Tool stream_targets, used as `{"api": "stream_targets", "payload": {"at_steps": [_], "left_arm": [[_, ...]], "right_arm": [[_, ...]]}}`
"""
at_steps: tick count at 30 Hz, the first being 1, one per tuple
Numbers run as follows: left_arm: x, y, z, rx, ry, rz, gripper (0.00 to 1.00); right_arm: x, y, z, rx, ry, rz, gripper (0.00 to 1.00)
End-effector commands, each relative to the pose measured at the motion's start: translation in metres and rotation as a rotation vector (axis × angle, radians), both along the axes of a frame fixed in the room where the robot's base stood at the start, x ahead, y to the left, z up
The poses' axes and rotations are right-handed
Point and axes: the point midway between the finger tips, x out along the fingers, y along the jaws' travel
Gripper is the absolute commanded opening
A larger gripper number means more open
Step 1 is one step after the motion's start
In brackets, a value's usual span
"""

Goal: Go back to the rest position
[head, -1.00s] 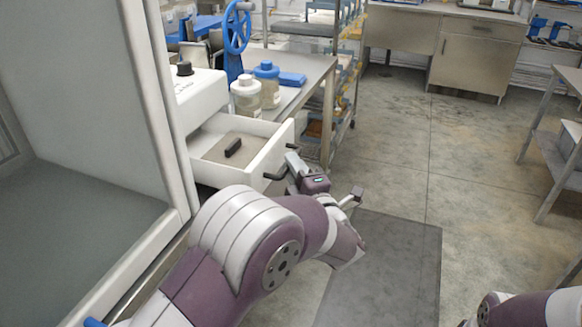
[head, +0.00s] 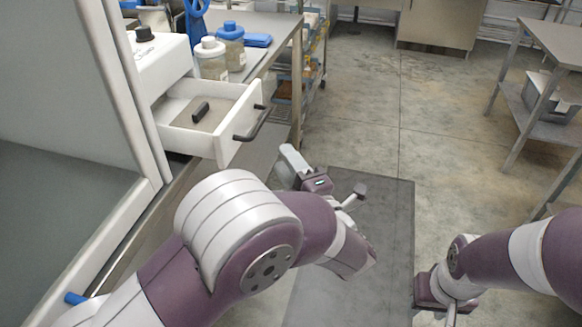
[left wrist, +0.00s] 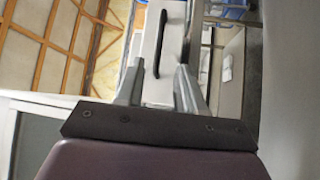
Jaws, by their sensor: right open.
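My left gripper (head: 292,158) is in front of an open white drawer (head: 222,144), to the lower right of its dark handle (head: 254,124), and apart from it. In the left wrist view, its two grey fingers (left wrist: 159,88) stand apart with nothing between them. The drawer front and dark handle (left wrist: 154,43) show beyond the fingers. My right gripper (head: 447,302) is at the lower right of the head view, pointing down, its tips partly cut off by the picture edge. No held thing shows there.
The drawer holds a small dark block (head: 200,112). Jars with white (head: 212,60) and blue (head: 231,46) lids stand on a bench behind it. A large pale cabinet frame (head: 112,90) is at left. A metal table (head: 555,45) stands at right.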

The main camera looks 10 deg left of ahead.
Motion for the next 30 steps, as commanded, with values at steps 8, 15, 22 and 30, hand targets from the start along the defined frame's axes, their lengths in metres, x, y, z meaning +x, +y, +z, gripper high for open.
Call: {"api": "stream_targets", "payload": {"at_steps": [8, 15, 22, 30], "left_arm": [[-0.014, -0.011, -0.003, 0.0, 0.0, 0.001, 0.38], [-0.013, -0.011, -0.003, -0.001, 0.001, 0.001, 0.38], [0.003, -0.03, -0.029, 0.045, 0.182, -0.122, 0.38], [-0.036, -0.116, -0.146, 0.597, 1.064, -1.122, 0.38]], "right_arm": [[0.0, 0.0, 0.0, 0.0, 0.0, 0.0, 0.43], [0.0, 0.0, 0.0, 0.0, 0.0, 0.0, 0.43], [0.0, 0.0, 0.0, 0.0, 0.0, 0.0, 0.43], [0.0, 0.0, 0.0, 0.0, 0.0, 0.0, 0.43]]}}
